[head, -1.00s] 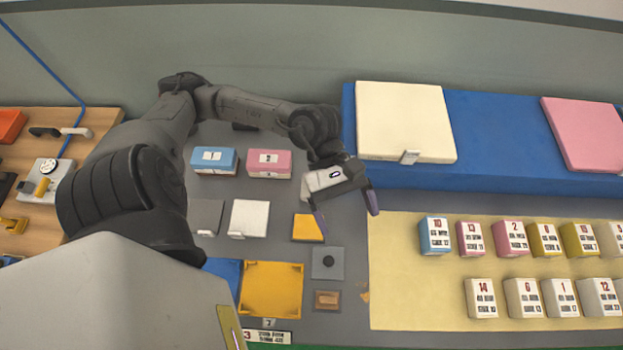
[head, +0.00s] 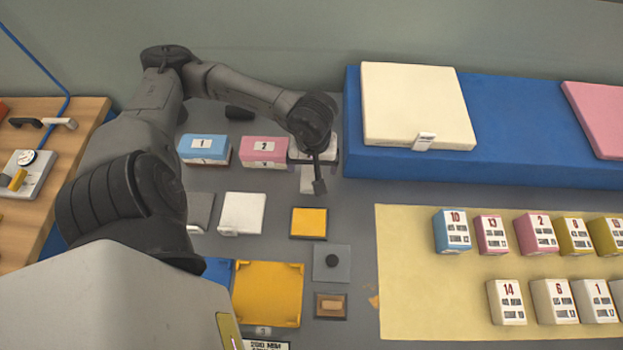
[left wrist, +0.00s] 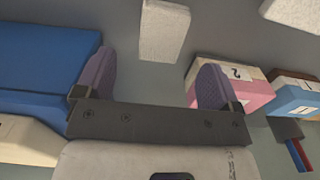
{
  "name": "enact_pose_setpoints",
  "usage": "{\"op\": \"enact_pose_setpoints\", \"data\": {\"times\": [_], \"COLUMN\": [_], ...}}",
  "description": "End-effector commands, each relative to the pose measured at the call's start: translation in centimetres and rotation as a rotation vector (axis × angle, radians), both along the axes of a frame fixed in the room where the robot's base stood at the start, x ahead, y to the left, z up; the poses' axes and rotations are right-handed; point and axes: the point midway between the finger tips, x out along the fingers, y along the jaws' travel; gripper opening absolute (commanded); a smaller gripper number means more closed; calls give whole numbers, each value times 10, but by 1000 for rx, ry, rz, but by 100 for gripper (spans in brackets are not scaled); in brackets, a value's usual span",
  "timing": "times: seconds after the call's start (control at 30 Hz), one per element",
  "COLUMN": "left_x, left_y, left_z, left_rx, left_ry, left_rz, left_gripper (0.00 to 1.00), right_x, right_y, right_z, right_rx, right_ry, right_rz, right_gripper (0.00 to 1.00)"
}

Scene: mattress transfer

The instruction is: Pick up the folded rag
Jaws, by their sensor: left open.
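A small pale, cloth-like block, likely the folded rag (head: 307,180), lies on the grey table between the pink box and the blue base. The left wrist view shows it as a whitish rough block (left wrist: 164,30), beyond the gap between my fingers and apart from them. My left gripper (head: 317,178) points down over that spot and hides part of the block in the head view. In the left wrist view, the left gripper's two purple fingers (left wrist: 155,80) are wide apart with nothing between them. My right gripper is not in view.
Pink box 2 (head: 263,150) and blue box 1 (head: 204,149) stand left of the gripper. The blue base (head: 520,160) bears a cream mattress (head: 415,105). A white pad (head: 242,213) and a yellow pad (head: 309,223) lie nearer. Numbered boxes stand on a yellow mat (head: 420,300).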

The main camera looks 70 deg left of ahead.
Motion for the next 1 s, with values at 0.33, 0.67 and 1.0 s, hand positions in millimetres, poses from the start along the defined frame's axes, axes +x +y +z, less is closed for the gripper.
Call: {"op": "enact_pose_setpoints", "data": {"times": [0.33,0.67,1.0], "left_x": [-1,-2,-2], "left_y": [0,1,2], "left_z": [-23,-62,-67], "left_rx": [-2,-2,-1], "left_ry": [3,2,0], "left_rz": [0,0,0], "left_gripper": [88,88,88], "right_x": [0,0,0], "right_y": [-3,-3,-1], "right_z": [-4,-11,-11], "right_rx": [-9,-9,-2], "right_ry": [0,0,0], "right_rz": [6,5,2], "right_gripper": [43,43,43]}}
